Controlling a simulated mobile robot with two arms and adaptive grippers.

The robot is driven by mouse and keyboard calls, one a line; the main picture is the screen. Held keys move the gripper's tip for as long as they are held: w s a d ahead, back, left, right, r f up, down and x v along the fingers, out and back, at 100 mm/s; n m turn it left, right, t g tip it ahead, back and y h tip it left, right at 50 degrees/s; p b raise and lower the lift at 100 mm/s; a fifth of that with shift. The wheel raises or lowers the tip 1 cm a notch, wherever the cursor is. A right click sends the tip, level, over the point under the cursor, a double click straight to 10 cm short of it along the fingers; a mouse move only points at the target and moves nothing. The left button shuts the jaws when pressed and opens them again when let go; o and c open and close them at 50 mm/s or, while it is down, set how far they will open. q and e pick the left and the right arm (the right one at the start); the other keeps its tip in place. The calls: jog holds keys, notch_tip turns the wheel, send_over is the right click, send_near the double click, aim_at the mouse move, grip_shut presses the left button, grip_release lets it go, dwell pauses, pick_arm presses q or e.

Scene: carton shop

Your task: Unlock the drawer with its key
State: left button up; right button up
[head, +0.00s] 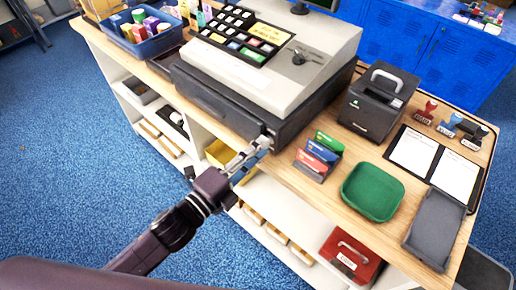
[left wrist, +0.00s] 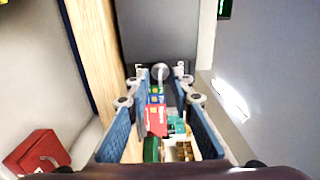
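The cash register's dark drawer unit (head: 221,106) sits on the wooden counter under the beige register (head: 290,80). My left gripper (head: 262,147) is at the drawer's front near its right end. In the left wrist view, the dark drawer face (left wrist: 160,35) is ahead of the left gripper (left wrist: 161,80). Its fingers are apart. A small round silver piece (left wrist: 160,70) shows between the fingertips, with gaps on both sides; I cannot tell whether it is the key or the lock. A dark key-like piece (head: 298,57) stands on the register top. My right gripper is not in view.
A card holder (head: 318,155), green tray (head: 372,192), dark grey tray (head: 435,229) and black printer (head: 378,103) stand on the counter's right part. A blue basket (head: 150,43) is at left. A red box (head: 349,257) is below. Blue floor is open at left.

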pick_arm(q)
grip_shut()
jog(key=shift+n+p, duration=4.1)
jog(key=shift+n, duration=4.8)
jog(key=shift+f, duration=0.1)
